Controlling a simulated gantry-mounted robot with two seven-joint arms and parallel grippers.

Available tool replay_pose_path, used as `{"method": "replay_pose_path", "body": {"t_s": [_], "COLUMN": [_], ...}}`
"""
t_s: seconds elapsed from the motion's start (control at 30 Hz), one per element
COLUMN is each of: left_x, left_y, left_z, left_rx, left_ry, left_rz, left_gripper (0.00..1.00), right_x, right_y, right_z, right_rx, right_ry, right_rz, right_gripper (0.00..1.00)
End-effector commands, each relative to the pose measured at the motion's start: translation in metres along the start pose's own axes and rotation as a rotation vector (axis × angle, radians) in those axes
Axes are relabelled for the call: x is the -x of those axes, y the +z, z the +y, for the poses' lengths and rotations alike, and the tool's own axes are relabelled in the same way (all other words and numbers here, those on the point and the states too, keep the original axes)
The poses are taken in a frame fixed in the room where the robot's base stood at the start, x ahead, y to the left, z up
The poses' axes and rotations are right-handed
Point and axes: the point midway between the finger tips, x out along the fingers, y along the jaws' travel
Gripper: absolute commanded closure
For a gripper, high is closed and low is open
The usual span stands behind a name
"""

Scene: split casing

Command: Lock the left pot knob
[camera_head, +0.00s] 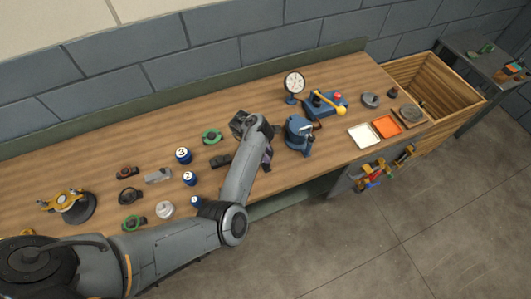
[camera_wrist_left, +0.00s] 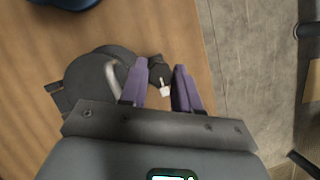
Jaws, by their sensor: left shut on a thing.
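A dark round body (camera_wrist_left: 88,84) with a grey curved bar lies on the bench in the left wrist view, partly hidden by my gripper. A small black knob-like part (camera_wrist_left: 158,70) with a white tab sits beside it, between my fingertips. My left gripper (camera_wrist_left: 160,72) has purple fingers and is shut on this black part. In the head view my left gripper (camera_head: 266,158) is low over the middle of the bench, and my forearm hides most of what it holds. I cannot tell the knob's turn. My right gripper is not in view.
A blue vise (camera_head: 299,133) stands to the right of my gripper. A white tray (camera_head: 364,136) and an orange tray (camera_head: 386,126) are farther right. The bench's front edge is close.

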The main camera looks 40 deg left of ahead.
Motion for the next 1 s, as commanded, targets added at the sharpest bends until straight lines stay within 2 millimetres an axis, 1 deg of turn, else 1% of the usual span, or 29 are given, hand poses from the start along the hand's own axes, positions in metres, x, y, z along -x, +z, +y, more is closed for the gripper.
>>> {"method": "replay_pose_path", "body": {"t_s": [0.17, 0.37, 0.7, 1.0], "left_x": [0.001, 0.003, 0.004, 0.002], "left_y": [0.0, 0.0, 0.0, 0.0], "left_z": [0.0, 0.001, 0.002, 0.004], "left_rx": [-0.018, -0.09, -0.347, -0.613], "left_ry": [-0.008, -0.04, -0.147, -0.256], "left_rz": [0.001, 0.002, 0.002, 0.003], "left_gripper": [0.99, 0.99, 0.99, 0.99], "right_x": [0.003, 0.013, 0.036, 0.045], "right_y": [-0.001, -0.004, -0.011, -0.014], "right_z": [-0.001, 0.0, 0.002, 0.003], "right_rx": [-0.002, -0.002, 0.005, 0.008], "right_ry": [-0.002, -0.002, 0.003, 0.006], "right_rz": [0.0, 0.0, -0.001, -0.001], "right_gripper": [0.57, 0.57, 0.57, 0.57]}}
